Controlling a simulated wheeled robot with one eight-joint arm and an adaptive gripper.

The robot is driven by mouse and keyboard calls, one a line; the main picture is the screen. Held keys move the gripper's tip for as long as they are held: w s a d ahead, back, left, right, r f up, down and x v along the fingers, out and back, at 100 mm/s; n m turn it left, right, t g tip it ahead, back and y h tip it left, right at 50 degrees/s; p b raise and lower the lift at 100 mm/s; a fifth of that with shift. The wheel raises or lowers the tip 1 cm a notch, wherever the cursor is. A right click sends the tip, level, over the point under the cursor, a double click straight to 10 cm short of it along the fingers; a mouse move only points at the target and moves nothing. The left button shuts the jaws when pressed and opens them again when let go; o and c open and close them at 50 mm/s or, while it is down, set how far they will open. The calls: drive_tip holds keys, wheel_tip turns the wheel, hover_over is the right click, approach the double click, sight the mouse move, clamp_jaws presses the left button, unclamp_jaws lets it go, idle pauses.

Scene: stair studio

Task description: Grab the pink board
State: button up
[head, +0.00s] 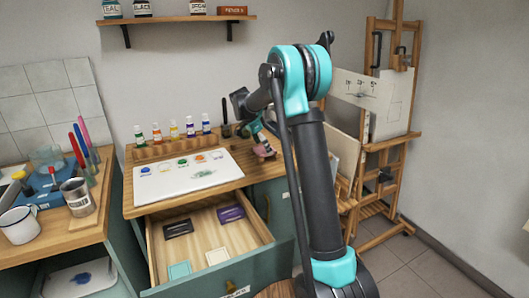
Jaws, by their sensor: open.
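A small pinkish thing (264,151) shows at the right of the wooden counter, just under my gripper and partly hidden by it. I cannot tell whether it is the pink board, and no other pink board shows clearly. My gripper (260,138) is open above the counter, right of the white palette, seen small and partly behind my arm. I cannot tell whether it touches the pinkish thing. The open drawer (254,236) holds a black board (178,228), a purple board (230,213), a teal board (179,270) and a cream board (217,256), lying flat and apart.
A white palette (187,181) with paint dabs lies on the counter (133,206), with paint bottles (190,127) in a wooden rack behind. A can (77,197) and mug (18,224) stand left. An easel (398,147) stands right. A shelf (176,18) hangs above.

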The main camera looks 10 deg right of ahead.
drive_tip(key=shift+c, duration=0.2)
drive_tip(key=c, duration=1.1)
drive_tip(key=shift+c, duration=0.2)
